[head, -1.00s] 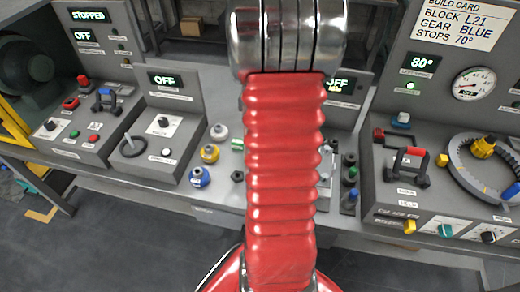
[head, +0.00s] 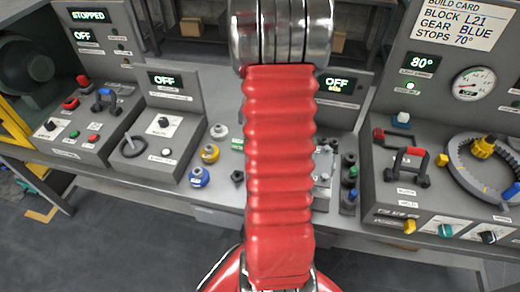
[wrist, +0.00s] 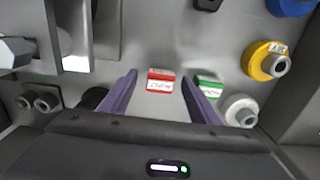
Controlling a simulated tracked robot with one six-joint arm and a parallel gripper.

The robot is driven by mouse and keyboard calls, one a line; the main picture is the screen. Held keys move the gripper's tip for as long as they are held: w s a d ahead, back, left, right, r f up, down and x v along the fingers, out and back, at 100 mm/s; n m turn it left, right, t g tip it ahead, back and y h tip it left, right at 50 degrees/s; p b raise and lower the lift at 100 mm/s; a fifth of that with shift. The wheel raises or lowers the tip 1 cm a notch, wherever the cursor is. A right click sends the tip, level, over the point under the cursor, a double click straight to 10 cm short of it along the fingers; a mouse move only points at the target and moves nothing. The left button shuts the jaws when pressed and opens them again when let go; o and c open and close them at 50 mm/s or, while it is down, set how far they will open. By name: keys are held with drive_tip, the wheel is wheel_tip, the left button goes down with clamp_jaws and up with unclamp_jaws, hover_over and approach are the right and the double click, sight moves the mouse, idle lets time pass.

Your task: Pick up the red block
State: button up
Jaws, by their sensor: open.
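In the wrist view a small red block (wrist: 161,81) with a white label lies on the grey bench top. It shows between the two purple fingers of my gripper (wrist: 161,88), ahead of their tips and apart from them as far as I can tell. The gripper is open and empty. A green block (wrist: 209,86) with a white label lies just right of the right finger. In the head view my red arm hides the red block and the gripper; the green block (head: 238,144) shows left of the arm.
A yellow-collared part (wrist: 266,61), a blue one (wrist: 290,5) and a white one (wrist: 239,110) stand right of the blocks in the wrist view. Grey metal pieces (wrist: 82,35) stand at the left. A console with a red-gripped handle (head: 407,165) is at the right in the head view.

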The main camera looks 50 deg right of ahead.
idle(0.3)
drive_tip(key=c, duration=1.1)
drive_tip(key=shift+r, duration=0.15)
drive_tip(key=shift+c, duration=0.2)
wheel_tip(320, 180, up, 10)
idle(0.4)
